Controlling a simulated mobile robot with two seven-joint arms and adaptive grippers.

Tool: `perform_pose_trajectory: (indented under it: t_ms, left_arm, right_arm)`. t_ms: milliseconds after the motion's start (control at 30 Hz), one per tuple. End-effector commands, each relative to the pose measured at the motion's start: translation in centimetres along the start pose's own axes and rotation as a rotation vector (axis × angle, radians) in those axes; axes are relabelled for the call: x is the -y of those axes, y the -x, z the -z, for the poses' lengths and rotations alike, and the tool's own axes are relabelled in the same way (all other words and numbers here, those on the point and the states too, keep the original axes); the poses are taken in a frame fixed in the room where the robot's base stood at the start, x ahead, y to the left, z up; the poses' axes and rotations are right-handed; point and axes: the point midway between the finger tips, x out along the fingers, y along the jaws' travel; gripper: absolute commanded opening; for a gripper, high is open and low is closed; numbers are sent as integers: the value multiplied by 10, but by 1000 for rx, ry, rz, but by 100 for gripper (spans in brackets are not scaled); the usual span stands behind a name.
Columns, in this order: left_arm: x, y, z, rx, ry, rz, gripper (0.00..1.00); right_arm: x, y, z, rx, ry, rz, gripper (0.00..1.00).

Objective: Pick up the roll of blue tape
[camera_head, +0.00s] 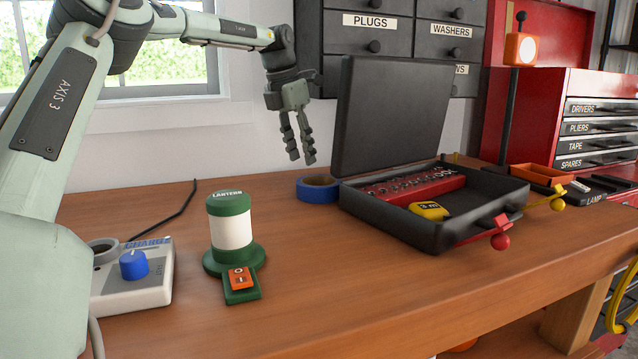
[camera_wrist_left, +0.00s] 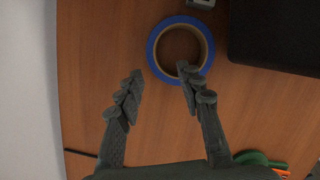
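The roll of blue tape (camera_head: 318,189) lies flat on the workbench, just left of the open black case. In the left wrist view the blue tape roll (camera_wrist_left: 152,47) shows as a blue ring with a tan core. My left gripper (camera_head: 301,160) hangs above the bench, over the tape and a little to its left, fingers pointing down. In the left wrist view the left gripper (camera_wrist_left: 160,78) is open with nothing between its fingers. One fingertip overlaps the roll's lower edge in that picture. My right gripper is not in view.
The black case (camera_head: 395,120) stands open beside the tape, its lid upright, with a red socket tray (camera_head: 455,184) and yellow tape measure (camera_head: 429,211) inside. A green lantern (camera_head: 232,230) and a charger (camera_head: 155,292) stand to the left. The bench front (camera_head: 380,290) is clear.

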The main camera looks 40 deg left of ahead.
Motion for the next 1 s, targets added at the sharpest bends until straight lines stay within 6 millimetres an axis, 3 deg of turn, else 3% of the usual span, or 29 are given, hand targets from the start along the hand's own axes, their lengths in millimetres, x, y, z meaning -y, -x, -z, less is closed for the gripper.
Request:
perform_pose_trajectory:
  t_ms: [167, 700, 1000]
  left_arm:
    - [0, -5, 0, -1, 0, 1, 37]
    - [-4, -72, -1, -1, 0, 2, 37]
    - [-4, -78, -1, 1, 0, 1, 37]
  right_arm:
    - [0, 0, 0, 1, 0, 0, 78]
    - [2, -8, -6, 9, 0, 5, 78]
    - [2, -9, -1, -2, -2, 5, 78]
